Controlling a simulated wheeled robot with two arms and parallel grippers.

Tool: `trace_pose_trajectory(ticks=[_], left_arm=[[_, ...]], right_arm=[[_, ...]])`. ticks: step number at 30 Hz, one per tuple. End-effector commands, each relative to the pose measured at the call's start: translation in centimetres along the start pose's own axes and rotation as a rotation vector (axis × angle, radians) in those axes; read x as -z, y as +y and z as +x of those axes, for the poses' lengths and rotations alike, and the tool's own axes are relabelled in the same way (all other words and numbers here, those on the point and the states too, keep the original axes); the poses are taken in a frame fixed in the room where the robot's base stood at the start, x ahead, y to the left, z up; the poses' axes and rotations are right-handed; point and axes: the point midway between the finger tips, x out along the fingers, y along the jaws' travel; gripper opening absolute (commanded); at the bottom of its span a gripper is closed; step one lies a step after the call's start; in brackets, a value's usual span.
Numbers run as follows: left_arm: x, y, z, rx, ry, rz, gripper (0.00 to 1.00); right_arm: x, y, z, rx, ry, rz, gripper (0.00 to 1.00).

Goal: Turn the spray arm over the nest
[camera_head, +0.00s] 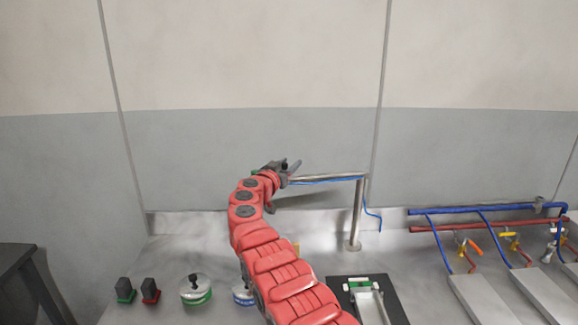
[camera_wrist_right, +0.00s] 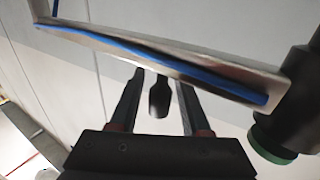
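The spray arm (camera_head: 330,179) is a metal bar with a blue hose, reaching left from the top of an upright post (camera_head: 357,215). In the right wrist view the bar (camera_wrist_right: 180,62) crosses above my fingers, and a dark head with a green ring (camera_wrist_right: 285,140) is at its right end. A dark handle (camera_wrist_right: 160,97) shows between the fingers of my right gripper (camera_wrist_right: 160,92), with gaps on both sides. The right gripper also shows in the head view (camera_head: 290,167) at the bar's left end. A fixture on a dark plate (camera_head: 368,298), possibly the nest, sits in front of the post. My left gripper is out of view.
Blue and red pipes (camera_head: 485,211) with several valves run along the right. Two round lidded pots, a silver one (camera_head: 196,291) and another partly behind my arm, stand at front left. Green and red blocks (camera_head: 150,291) stand beside them. A wall (camera_head: 240,150) closes the back.

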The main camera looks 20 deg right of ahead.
Motion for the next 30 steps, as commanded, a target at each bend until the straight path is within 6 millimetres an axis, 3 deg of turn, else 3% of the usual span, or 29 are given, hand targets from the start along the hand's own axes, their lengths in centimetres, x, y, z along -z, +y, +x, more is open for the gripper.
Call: trace_pose_trajectory(ticks=[1, 7, 30], left_arm=[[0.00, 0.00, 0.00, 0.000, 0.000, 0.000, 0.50], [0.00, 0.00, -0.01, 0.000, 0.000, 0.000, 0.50], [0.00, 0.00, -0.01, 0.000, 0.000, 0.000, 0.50]], right_arm=[[-0.01, 0.01, 0.00, 0.000, 0.000, 0.000, 0.36], [0.00, 0.01, 0.01, 0.000, 0.000, 0.000, 0.00], [-0.03, 0.02, 0.00, -0.001, 0.000, -0.001, 0.00]])
